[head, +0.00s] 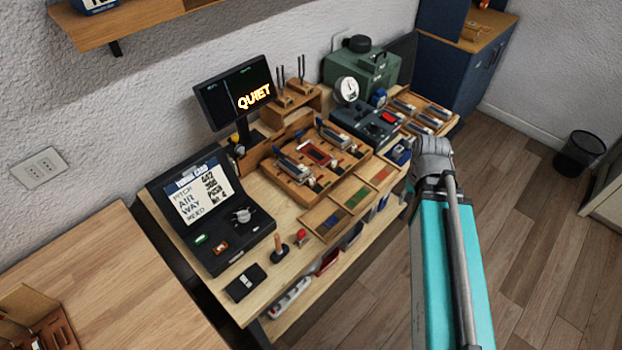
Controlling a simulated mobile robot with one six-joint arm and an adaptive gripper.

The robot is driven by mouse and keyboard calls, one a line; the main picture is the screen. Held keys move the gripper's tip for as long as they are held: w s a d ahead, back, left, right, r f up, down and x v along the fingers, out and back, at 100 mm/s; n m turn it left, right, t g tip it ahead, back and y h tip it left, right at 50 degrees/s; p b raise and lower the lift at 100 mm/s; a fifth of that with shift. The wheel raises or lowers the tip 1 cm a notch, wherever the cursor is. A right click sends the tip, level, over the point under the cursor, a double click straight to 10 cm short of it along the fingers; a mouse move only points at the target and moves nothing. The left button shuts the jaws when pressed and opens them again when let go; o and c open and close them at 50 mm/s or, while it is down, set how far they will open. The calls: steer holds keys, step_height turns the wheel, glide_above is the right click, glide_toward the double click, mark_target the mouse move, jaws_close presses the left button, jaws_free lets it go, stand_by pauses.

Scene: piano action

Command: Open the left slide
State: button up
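A wooden fixture (291,192) stands in the middle of the bench. It carries a grey slide-like metal part on its left (293,168) and a similar one on its right (335,138), with a small red-framed piece between them. The left part looks like the left slide, but it is too small to tell whether it is open or shut. My arm is at the right, its grey joint in front of the bench's right end. My gripper is not visible, and I cannot see it near the fixture.
An open black case (212,215) stands left of the fixture. A screen reading QUIET (236,97) stands behind. Shallow wooden trays (327,219) lie in front. A green machine (372,70) and a tray of metal parts (426,109) are at the back right.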

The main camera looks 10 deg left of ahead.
steer(key=w+a+r+n+p, duration=0.1)
steer(key=w+a+n, duration=0.25)
steer(key=a, duration=0.35)
steer(key=w+a+r+n+p, duration=0.2)
steer(key=w+a, duration=0.2)
steer(key=a, duration=0.3)
steer(key=r+n+p, duration=0.2)
steer(key=n, duration=0.3)
glide_above(312, 178)
steer(key=shift+s, duration=0.1)
steer(key=shift+f+b, duration=0.2)
steer(key=shift+b, duration=0.1)
step_height(312, 178, down, 14)
steer(key=b, duration=1.3)
steer(key=shift+r, duration=0.2)
jaws_close()
